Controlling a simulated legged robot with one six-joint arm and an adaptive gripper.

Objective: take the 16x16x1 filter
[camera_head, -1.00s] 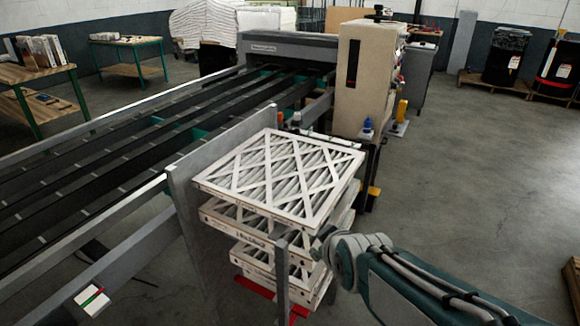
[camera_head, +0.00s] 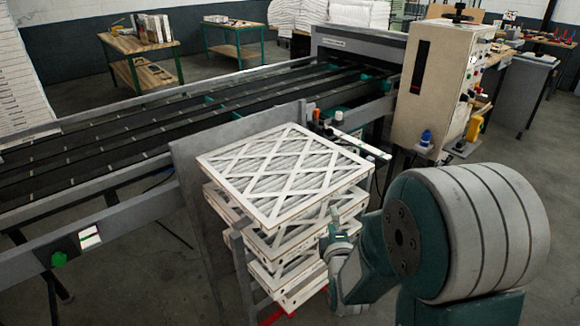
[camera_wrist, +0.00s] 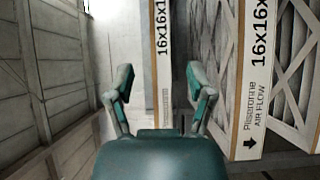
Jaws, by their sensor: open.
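A stack of square, white-framed pleated filters (camera_head: 285,175) stands in the head view, its layers offset from one another. My gripper (camera_wrist: 159,75) is open in the wrist view, with its two fingers apart. A thin filter edge marked "16x16x1" (camera_wrist: 161,50) shows between and beyond the fingers, which do not visibly touch it. A wider edge marked "16x16x1" (camera_wrist: 252,70), with "AIR FLOW" and an arrow, lies to the right of the fingers. In the head view my gripper (camera_head: 335,228) is at the stack's right side, its fingertips partly unclear.
A grey upright panel (camera_head: 190,165) stands left of the stack, beside a long conveyor (camera_head: 130,140). A beige machine cabinet (camera_head: 435,90) stands behind to the right. Wooden tables (camera_head: 140,70) are at the back. Open floor lies to the right.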

